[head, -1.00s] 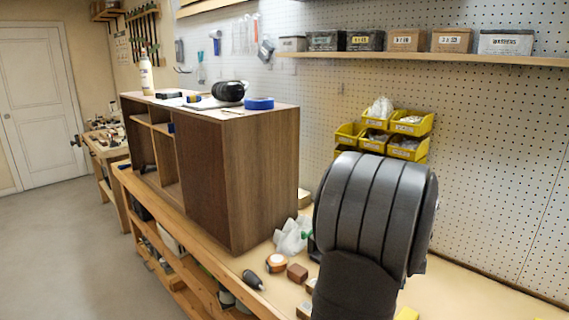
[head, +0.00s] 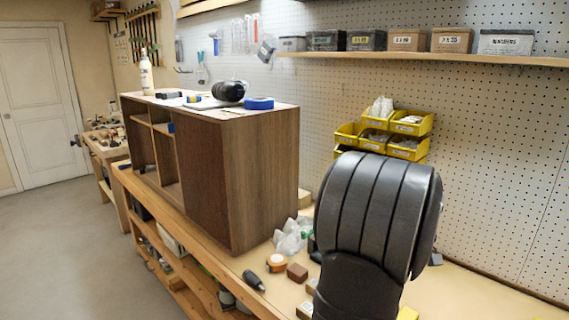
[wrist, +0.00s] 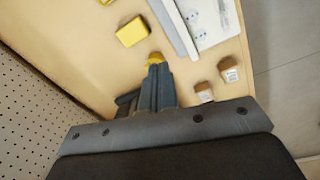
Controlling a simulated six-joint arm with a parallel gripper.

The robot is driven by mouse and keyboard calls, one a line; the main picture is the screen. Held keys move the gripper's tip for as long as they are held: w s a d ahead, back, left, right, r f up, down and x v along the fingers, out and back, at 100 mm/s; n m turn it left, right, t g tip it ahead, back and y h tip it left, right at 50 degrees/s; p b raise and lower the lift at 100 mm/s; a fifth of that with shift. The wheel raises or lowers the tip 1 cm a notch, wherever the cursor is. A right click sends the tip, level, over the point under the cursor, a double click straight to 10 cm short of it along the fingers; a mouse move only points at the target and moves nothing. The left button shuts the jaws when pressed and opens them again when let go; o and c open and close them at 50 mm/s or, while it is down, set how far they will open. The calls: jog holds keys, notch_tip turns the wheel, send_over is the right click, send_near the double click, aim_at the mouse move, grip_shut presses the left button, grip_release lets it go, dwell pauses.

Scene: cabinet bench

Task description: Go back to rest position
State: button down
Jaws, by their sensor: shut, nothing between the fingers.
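In the wrist view my gripper (wrist: 156,82) shows with its two fingers together, shut and empty, above the pale wooden bench top (wrist: 92,72). A small yellow thing shows right at the fingertips; I cannot tell whether they touch it. In the head view my dark arm fills the right front and hides the gripper. The brown wooden cabinet (head: 262,180) stands on the bench to the left of the arm, apart from it.
A yellow block (wrist: 132,32) and two small brown-topped pieces (wrist: 229,69) lie near the gripper. A tape roll (head: 277,263), brown block (head: 297,272) and clear bag (head: 291,238) lie by the cabinet. Yellow bins (head: 408,123) and a shelf (head: 440,57) are at the wall.

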jog(key=shift+s+a+r+n, duration=0.15)
jog(key=shift+r+n, duration=0.25)
jog(key=shift+n, duration=0.35)
jog(key=shift+s+r+n, duration=0.1)
jog(key=shift+r+n, duration=0.3)
jog(key=shift+n, duration=0.35)
jog(key=c, duration=2.1)
grip_release()
jog(key=o, duration=0.3)
jog(key=shift+d, duration=0.25)
jog(key=o, duration=1.8)
jog(key=s+d+f, duration=0.1)
jog(key=d+f, duration=0.1)
jog(key=d, duration=0.6)
jog(key=s+d+f, duration=0.1)
jog(key=d+f, duration=0.1)
jog(key=d, duration=0.5)
jog(key=shift+s+d+f, duration=0.4)
notch_tip(320, 180, down, 10)
jog(key=shift+r, duration=0.1)
notch_tip(320, 180, up, 10)
